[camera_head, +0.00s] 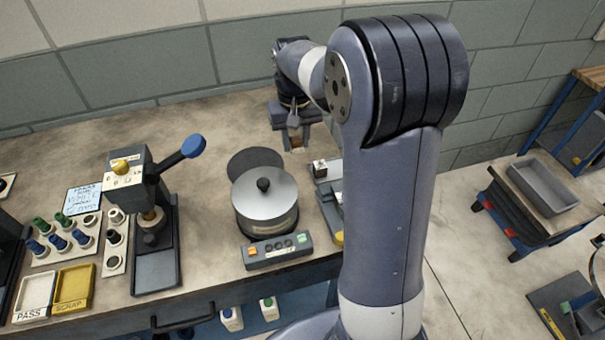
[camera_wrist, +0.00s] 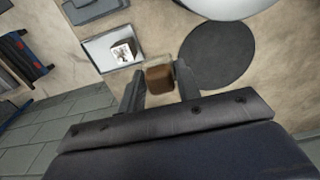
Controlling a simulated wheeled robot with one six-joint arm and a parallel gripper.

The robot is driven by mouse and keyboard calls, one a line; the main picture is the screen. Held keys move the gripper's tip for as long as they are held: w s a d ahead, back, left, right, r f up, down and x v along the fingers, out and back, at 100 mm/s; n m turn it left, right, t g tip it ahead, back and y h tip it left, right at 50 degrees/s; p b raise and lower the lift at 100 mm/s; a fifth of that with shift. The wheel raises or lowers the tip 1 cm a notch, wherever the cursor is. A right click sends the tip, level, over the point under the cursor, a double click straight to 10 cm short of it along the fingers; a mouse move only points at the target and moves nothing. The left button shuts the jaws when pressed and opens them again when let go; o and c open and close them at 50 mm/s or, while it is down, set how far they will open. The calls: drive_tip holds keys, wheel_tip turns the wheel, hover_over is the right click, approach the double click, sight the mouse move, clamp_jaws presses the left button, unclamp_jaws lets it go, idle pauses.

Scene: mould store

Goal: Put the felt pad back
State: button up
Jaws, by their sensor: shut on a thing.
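My gripper (camera_head: 294,136) is at the back of the bench, behind and right of the round machine. In the wrist view my gripper (camera_wrist: 159,72) has a small brown block (camera_wrist: 160,79) between its fingers and is shut on it. This block may be the felt pad; I cannot be sure. In the head view the block (camera_head: 297,147) shows only as a small tan-brown patch, mostly hidden by the fingers. Its height above the bench is unclear. A flat dark disc (camera_head: 249,158) lies beside the gripper, and also shows in the wrist view (camera_wrist: 216,56).
The round machine (camera_head: 265,195) with a black knob stands in front of the disc. A pale tray (camera_wrist: 93,49) holding a small light-topped block lies beside the gripper. A lever press (camera_head: 150,215) stands left, near PASS (camera_head: 33,295) and SCRAP (camera_head: 74,287) trays. Bare bench lies between press and disc.

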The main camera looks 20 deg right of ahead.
sight(296, 176)
wheel_tip(296, 176, down, 10)
drive_tip(key=shift+w+r+p, duration=0.1)
drive_tip(key=shift+p, duration=0.25)
drive_tip(key=shift+f, duration=0.2)
drive_tip(key=o, duration=0.7)
drive_tip(key=shift+c, duration=0.2)
wheel_tip(296, 176, up, 12)
drive_tip(key=shift+r, duration=0.2)
